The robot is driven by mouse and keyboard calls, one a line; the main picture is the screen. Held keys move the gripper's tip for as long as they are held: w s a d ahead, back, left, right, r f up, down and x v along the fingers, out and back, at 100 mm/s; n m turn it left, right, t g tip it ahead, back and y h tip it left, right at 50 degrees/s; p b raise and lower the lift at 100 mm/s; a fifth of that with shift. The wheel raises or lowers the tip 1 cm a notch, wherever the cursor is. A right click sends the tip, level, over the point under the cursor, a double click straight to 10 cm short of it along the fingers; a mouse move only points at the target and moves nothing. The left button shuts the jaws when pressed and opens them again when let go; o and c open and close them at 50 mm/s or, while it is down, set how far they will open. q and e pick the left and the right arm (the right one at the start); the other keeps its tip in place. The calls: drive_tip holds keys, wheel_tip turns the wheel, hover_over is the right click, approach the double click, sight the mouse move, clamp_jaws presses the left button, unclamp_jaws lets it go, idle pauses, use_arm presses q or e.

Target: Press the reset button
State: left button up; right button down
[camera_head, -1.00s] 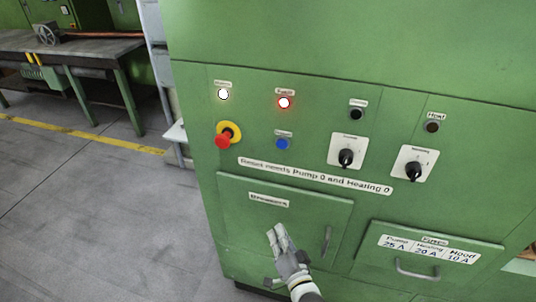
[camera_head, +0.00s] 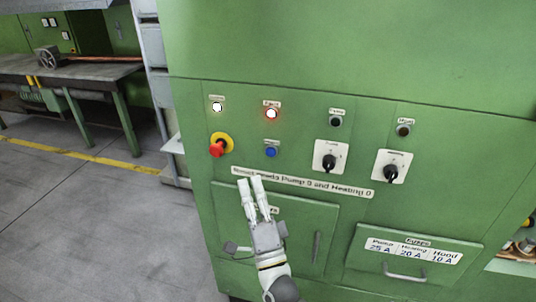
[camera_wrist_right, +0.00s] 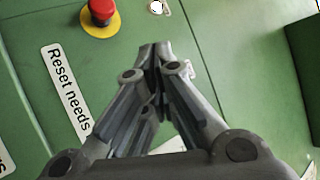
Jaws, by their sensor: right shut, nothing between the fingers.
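The green panel carries a small blue button (camera_head: 271,152) with a tiny label above it, too small to read; I take it as the reset button. My right gripper (camera_head: 251,179) is shut and empty, its fingers pointing up at the panel, with the tips below and a little left of the blue button. The fingertips cover part of the strip "Reset needs Pump 0 and Heating 0" (camera_head: 330,187). In the right wrist view the shut fingers (camera_wrist_right: 156,48) hide the blue button. I cannot tell the gap to the panel. My left gripper is not in view.
A red emergency stop on yellow (camera_head: 217,148) sits left of the blue button. A white lamp (camera_head: 217,107) and a red lamp (camera_head: 271,113) are lit above. Two black rotary switches (camera_head: 329,162) (camera_head: 391,173) are at right. Handled doors are below.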

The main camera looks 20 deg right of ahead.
sight(271, 152)
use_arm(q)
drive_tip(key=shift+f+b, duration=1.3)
use_arm(e)
drive_tip(key=shift+w+d, duration=0.8)
drive_tip(key=shift+w, duration=0.45)
drive_tip(key=shift+w+d, duration=0.85)
drive_tip(key=shift+w, duration=0.35)
drive_tip(key=shift+w+d, duration=0.8)
drive_tip(key=shift+w, duration=0.45)
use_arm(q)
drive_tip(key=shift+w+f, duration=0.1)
use_arm(e)
drive_tip(key=shift+w+d, duration=0.1)
drive_tip(key=shift+w, duration=0.05)
drive_tip(key=shift+w+d, duration=0.15)
drive_tip(key=shift+w, duration=0.05)
